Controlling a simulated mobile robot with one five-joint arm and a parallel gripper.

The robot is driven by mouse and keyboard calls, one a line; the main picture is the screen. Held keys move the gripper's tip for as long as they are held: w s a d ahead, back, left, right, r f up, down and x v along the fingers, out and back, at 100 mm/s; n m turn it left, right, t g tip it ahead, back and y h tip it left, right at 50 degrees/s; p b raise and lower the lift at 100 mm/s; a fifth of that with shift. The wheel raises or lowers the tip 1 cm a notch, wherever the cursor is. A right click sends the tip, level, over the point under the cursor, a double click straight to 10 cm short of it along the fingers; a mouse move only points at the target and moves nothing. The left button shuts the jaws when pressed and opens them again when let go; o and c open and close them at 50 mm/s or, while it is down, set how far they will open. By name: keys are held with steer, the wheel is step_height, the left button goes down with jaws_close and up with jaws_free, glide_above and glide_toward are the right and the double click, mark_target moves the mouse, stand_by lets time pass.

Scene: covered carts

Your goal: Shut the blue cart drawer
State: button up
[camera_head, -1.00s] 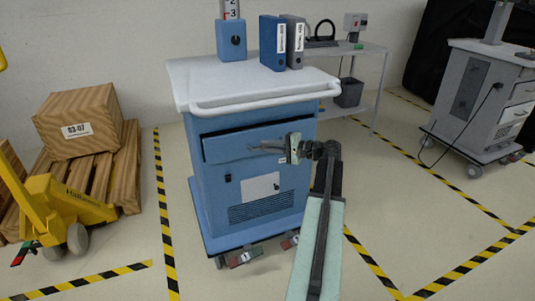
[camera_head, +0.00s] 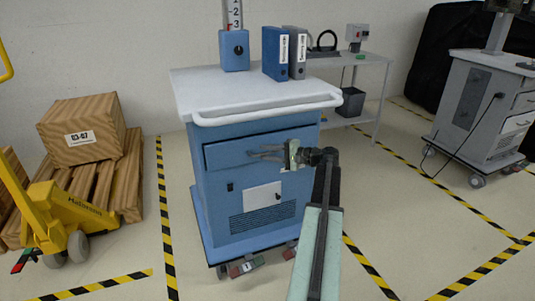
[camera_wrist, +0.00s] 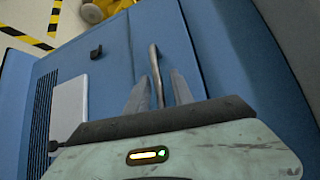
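The blue cart (camera_head: 215,205) stands in the middle of the head view with its front towards me. Its drawer (camera_head: 226,155) is the wide blue panel under the white top, and its face looks flush or nearly flush with the cart body; I cannot tell whether a small gap is left. My gripper (camera_head: 259,153) is at the drawer front, coming from the right. In the wrist view, the drawer handle (camera_wrist: 154,58), a thin bar, lies between my two parted fingers, with space visible on both sides. Part of the drawer's right side is hidden behind my gripper.
A blue box (camera_head: 234,50) and two binders (camera_head: 275,52) stand on the cart's white top. A yellow pallet jack (camera_head: 62,215) and a crate (camera_head: 82,132) are at left. A grey cart (camera_head: 467,110) and shelf (camera_head: 376,75) are at right. Floor between is clear.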

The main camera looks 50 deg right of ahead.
steer(key=p+v, duration=0.1)
steer(key=v, duration=0.6)
steer(key=shift+s, duration=0.3)
